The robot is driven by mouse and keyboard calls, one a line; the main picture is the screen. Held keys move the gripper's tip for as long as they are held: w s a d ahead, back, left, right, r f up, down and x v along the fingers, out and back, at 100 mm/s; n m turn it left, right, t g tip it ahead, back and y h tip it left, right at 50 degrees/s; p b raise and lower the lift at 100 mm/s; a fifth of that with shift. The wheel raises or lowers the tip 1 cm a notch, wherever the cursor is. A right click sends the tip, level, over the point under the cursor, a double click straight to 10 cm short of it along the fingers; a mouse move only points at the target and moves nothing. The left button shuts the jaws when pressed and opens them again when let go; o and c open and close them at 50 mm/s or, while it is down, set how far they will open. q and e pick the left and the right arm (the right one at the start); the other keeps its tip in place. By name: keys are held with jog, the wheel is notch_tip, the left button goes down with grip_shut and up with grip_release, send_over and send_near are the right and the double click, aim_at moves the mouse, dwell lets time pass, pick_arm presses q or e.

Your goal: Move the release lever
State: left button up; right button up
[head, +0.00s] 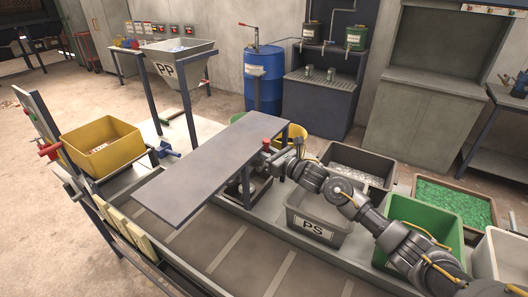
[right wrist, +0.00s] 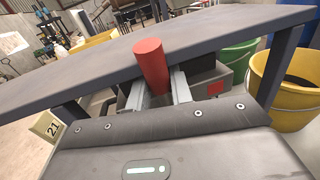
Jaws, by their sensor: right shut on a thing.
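The release lever shows as a red cylindrical knob (head: 266,143) beside the right edge of a flat grey panel. In the right wrist view the red knob (right wrist: 150,65) stands slightly tilted between the two fingers. My right gripper (head: 267,152) reaches it from the right, low beside the panel edge. In the right wrist view my right gripper (right wrist: 158,90) is shut on the lever, with one finger on each side. The lower part of the lever is hidden by the fingers and the housing. My left gripper is not in view.
The grey panel (head: 205,165) lies close beside my right gripper. A grey PS bin (head: 318,228) and green bin (head: 440,225) stand under my right arm. A yellow bin (head: 103,147) is at left. A yellow bucket (right wrist: 285,90) stands right in the wrist view.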

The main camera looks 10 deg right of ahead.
jog(key=shift+w+a+r+g+p, duration=0.15)
jog(key=shift+a+r+g+p, duration=0.1)
jog(key=shift+g+p, duration=0.15)
grip_shut()
jog(key=shift+w+f+h, duration=0.15)
jog(key=shift+f+h, duration=0.1)
jog(key=shift+h, duration=0.15)
jog(key=o, duration=0.9)
grip_release()
jog(key=shift+s+d, duration=0.15)
jog(key=shift+s, duration=0.15)
jog(key=p+v, duration=0.2)
jog(key=v, duration=0.8)
jog(key=shift+r, duration=0.2)
